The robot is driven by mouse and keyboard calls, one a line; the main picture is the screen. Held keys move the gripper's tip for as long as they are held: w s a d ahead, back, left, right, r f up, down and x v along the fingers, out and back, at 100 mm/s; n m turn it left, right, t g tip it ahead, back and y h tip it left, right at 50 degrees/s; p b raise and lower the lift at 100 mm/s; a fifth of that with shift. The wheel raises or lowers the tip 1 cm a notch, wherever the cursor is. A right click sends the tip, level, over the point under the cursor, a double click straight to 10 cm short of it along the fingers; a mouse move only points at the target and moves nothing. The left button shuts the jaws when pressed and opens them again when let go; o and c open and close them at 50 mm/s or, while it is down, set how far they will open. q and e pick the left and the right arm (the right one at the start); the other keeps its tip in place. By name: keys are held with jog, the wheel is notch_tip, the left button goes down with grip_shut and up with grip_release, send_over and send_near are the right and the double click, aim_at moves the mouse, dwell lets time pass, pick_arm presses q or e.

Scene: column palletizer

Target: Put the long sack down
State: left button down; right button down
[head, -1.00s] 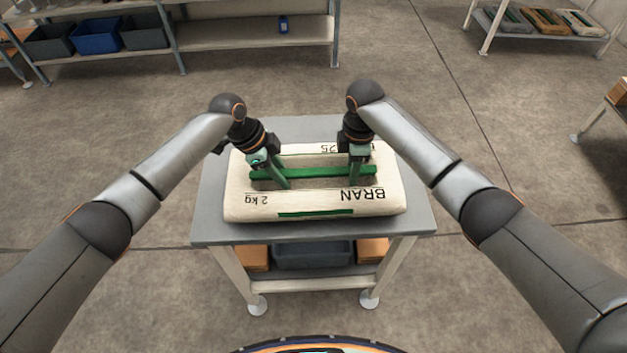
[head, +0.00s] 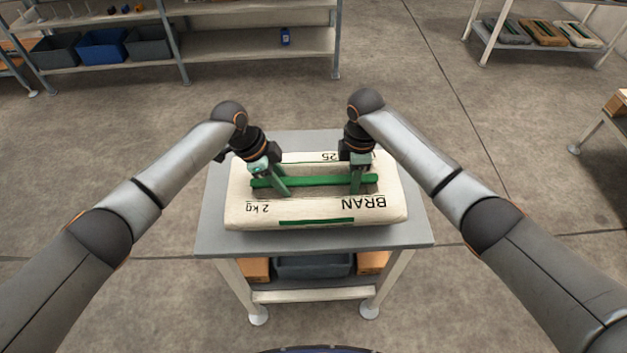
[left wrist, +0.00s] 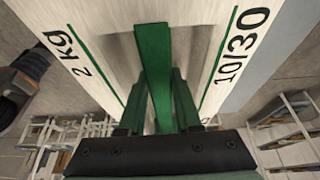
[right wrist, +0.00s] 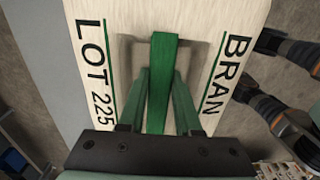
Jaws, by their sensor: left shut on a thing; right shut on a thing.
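The long sack (head: 300,212) is cream with green stripes and the words BRAN and 2 kg. It shows over the top of a small grey table (head: 215,225); whether it touches the top I cannot tell. A green strap handle (head: 315,181) runs along its upper face. My left gripper (head: 281,189) is shut on the left part of the handle, also seen in the left wrist view (left wrist: 158,100). My right gripper (head: 356,187) is shut on the right part, also seen in the right wrist view (right wrist: 160,95). The sack's underside is hidden.
Under the table top are a dark bin (head: 314,266) and brown boxes (head: 254,269). A shelf (head: 250,43) with bins stands at the back left. A rack with sacks (head: 550,33) stands at the back right. The floor around the table is open.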

pick_arm(q)
jog(key=shift+w+r, duration=0.1)
jog(key=shift+r, duration=0.2)
pick_arm(e)
jog(key=shift+r, duration=0.2)
